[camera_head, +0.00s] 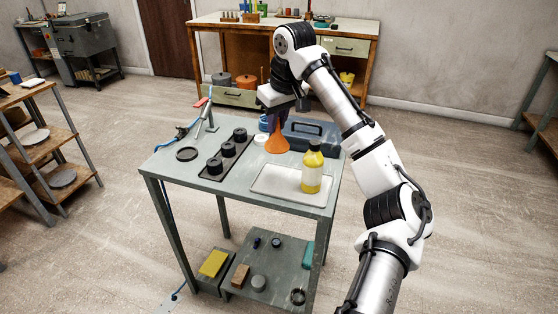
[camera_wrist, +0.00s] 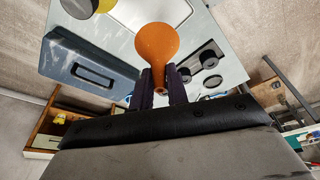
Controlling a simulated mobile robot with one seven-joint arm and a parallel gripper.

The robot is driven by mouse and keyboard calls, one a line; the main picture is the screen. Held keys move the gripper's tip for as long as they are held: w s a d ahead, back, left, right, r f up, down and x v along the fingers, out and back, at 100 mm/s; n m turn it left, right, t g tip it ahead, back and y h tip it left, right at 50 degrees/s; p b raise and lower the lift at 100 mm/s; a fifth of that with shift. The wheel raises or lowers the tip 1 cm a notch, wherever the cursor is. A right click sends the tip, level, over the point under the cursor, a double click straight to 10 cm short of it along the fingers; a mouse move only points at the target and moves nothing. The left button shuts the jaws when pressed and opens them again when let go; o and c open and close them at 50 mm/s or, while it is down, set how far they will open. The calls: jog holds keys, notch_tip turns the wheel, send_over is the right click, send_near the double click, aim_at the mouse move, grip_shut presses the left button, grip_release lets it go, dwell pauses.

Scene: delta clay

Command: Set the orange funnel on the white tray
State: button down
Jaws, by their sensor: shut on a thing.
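The orange funnel (camera_head: 277,143) is in my gripper (camera_head: 275,120), wide end down, over the table just behind the white tray. In the wrist view the funnel (camera_wrist: 156,45) stands between the two dark fingers (camera_wrist: 161,88), which are shut on its narrow stem. I cannot tell whether its rim touches the table. The white tray (camera_head: 265,187) lies at the front right of the table. A yellow bottle with a white label (camera_head: 312,170) stands upright on the tray's right part. The tray's left part is bare. The tray also shows at the top of the wrist view (camera_wrist: 178,10).
A blue-grey toolbox (camera_head: 312,130) stands behind the tray, close to the funnel's right. A dark rack with black round pieces (camera_head: 227,158) lies left of the tray. A black ring (camera_head: 187,154) and a stand (camera_head: 209,112) are farther left. A white round thing (camera_head: 260,139) sits beside the funnel.

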notch_tip(320, 180, down, 11)
jog(key=shift+f+p, duration=0.2)
jog(key=shift+p, duration=0.15)
jog(key=c, duration=1.4)
grip_release()
jog(key=shift+o, duration=0.2)
